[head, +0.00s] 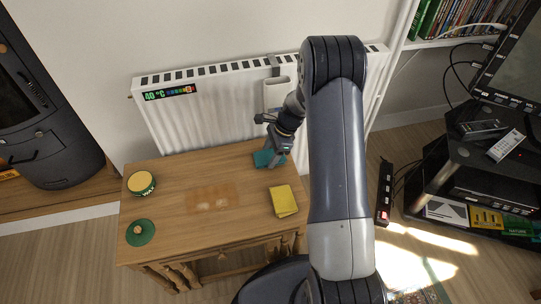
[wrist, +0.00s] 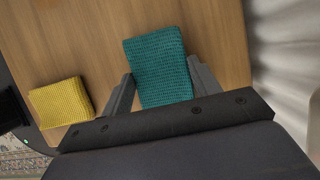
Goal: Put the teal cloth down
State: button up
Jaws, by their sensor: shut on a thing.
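The teal cloth (wrist: 158,66) is a folded, textured rectangle between the fingers of my gripper (wrist: 158,88) in the wrist view. The fingers are shut on its sides. In the head view the cloth (head: 265,159) shows at the back right of the wooden table (head: 165,205), partly hidden by my gripper (head: 272,157). It is at or just above the tabletop; I cannot tell whether it touches the wood.
A folded yellow cloth (head: 284,201) lies at the table's right edge. A wax tin (head: 141,182) and a green round lid (head: 141,232) are on the left. Pale marks (head: 211,199) show on the middle. A white radiator (head: 205,110) stands behind the table.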

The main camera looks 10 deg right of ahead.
jog(key=shift+f, duration=0.3)
jog(key=o, duration=1)
jog(key=p+v, duration=0.3)
jog(key=v, duration=0.9)
jog(key=shift+r, duration=0.2)
